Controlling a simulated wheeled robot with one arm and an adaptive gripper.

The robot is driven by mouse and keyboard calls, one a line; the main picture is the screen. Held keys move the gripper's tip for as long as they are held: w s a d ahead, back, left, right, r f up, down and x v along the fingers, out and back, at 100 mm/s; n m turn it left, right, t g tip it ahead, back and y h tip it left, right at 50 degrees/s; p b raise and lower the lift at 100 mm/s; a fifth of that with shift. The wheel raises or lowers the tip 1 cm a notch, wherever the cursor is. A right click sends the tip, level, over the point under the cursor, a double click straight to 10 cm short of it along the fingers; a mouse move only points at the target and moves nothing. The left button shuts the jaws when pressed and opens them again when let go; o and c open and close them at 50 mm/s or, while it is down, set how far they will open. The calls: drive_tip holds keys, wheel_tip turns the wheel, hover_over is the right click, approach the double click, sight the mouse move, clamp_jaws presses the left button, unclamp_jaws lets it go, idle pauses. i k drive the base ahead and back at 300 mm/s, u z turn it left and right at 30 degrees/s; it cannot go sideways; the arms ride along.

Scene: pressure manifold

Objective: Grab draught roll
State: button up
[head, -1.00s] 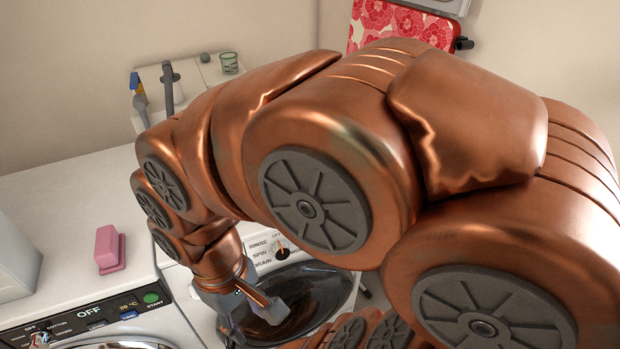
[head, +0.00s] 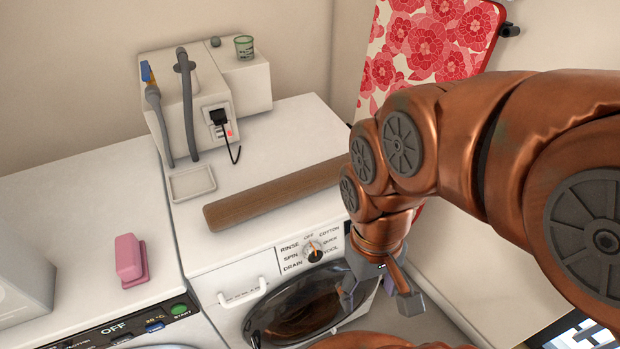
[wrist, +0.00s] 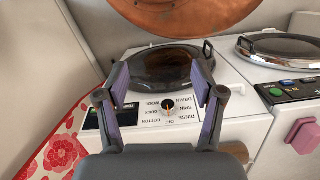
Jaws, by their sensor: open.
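The draught roll is a long brown cylinder (head: 265,198) lying across the top of the right-hand washing machine, near its front edge. Its right end passes behind my arm in the head view. A small brown piece at the lower right of the wrist view (wrist: 248,150) looks like its left end; the gripper body hides the rest. My gripper (head: 382,292) is open and empty. It hangs in front of the machine, to the right of the dial and lower than the roll, apart from it. In the wrist view its fingers (wrist: 160,82) are spread over the round door.
The machine's dial (head: 314,252) and dark door (head: 300,308) face forward. A pink block (head: 130,262) sits on the left machine. Behind the roll are a shallow tray (head: 192,183) and a white box with hoses and a plug (head: 255,85). A red floral board (head: 430,45) stands at right.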

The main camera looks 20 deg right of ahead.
sight(229, 211)
drive_tip(key=k, duration=1.15)
drive_tip(key=u, duration=0.9)
drive_tip(key=i, duration=1)
drive_tip(key=z, duration=0.05)
